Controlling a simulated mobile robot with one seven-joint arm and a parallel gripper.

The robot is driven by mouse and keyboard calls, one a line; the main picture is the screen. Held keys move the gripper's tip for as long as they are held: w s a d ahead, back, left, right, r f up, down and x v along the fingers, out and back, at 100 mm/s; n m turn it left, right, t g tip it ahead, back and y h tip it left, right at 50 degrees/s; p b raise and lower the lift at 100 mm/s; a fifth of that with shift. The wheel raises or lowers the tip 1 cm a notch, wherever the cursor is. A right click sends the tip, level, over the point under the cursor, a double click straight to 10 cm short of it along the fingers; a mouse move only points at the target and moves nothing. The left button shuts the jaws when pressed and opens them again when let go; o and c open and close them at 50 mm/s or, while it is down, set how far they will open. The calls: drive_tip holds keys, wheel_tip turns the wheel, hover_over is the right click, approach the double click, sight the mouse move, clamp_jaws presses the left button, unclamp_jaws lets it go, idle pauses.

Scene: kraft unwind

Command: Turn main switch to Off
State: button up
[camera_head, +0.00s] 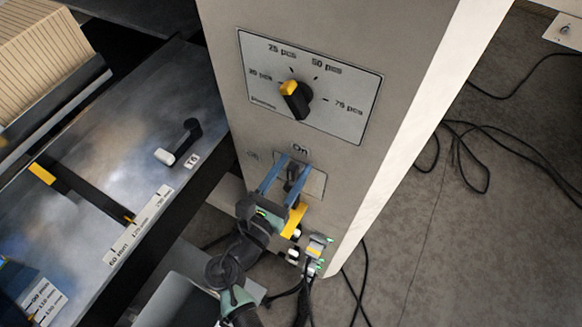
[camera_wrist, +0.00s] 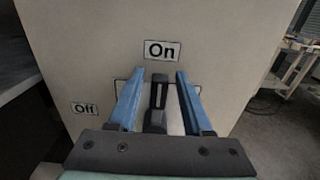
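The main switch (camera_wrist: 158,92) is a dark upright handle on the front of the pale cabinet. It points up toward the "On" label (camera_wrist: 162,50) in the wrist view. The "Off" label (camera_wrist: 85,108) is lower and to the left. My gripper (camera_wrist: 154,82) is open, with one blue finger on each side of the switch handle and a gap to it on both sides. In the head view my gripper (camera_head: 284,180) is at the switch (camera_head: 295,172), below the "On" label (camera_head: 300,147), and partly hides the switch plate.
Above the switch is a panel (camera_head: 345,103) with a black and yellow rotary knob (camera_head: 296,99). A metal table (camera_head: 120,130) with a black crank (camera_head: 180,142) stands at left. Black cables (camera_head: 470,150) lie on the floor at right.

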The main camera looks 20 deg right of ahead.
clamp_jaws()
idle(1.2)
